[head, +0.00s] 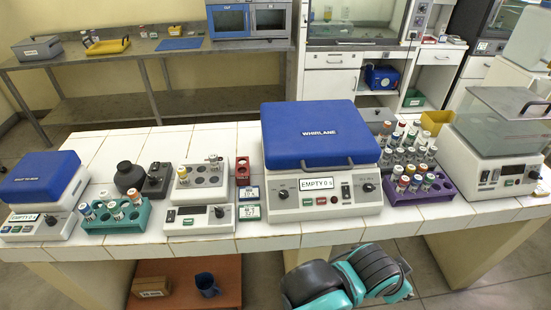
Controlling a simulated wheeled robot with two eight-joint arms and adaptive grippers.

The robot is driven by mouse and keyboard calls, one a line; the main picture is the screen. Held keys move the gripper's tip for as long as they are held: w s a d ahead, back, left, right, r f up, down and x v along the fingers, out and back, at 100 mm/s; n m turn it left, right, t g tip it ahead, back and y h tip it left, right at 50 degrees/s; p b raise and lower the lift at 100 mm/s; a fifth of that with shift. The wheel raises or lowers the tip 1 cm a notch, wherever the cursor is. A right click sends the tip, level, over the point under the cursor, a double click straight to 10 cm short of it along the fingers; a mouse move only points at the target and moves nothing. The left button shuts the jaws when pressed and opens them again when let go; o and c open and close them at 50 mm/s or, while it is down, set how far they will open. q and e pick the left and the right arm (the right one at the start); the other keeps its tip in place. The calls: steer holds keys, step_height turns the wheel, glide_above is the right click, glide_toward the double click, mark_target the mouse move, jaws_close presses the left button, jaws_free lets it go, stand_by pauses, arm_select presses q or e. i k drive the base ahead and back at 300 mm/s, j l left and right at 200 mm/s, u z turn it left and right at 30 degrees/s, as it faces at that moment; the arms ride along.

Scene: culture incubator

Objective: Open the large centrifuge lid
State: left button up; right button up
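The large centrifuge (340,203) stands in the middle of the white tiled bench. Its wide blue lid (318,133), marked WHIRLANE, is down and shut. A dark blue handle bar (324,165) runs along the lid's front edge. The front panel shows a label reading EMPTY 0 s, dark knobs and a few small buttons. Neither of my grippers is in view.
A purple tube rack (440,188) stands close to the centrifuge's right. A red block (243,167) and small display cards (249,212) are close to its left. A smaller blue-lidded centrifuge (40,177) is at the far left. A clear-lidded device (500,120) is at right.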

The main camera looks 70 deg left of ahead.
mark_target(303, 135)
steer(key=j+u, duration=0.1)
steer(key=u, duration=1.8)
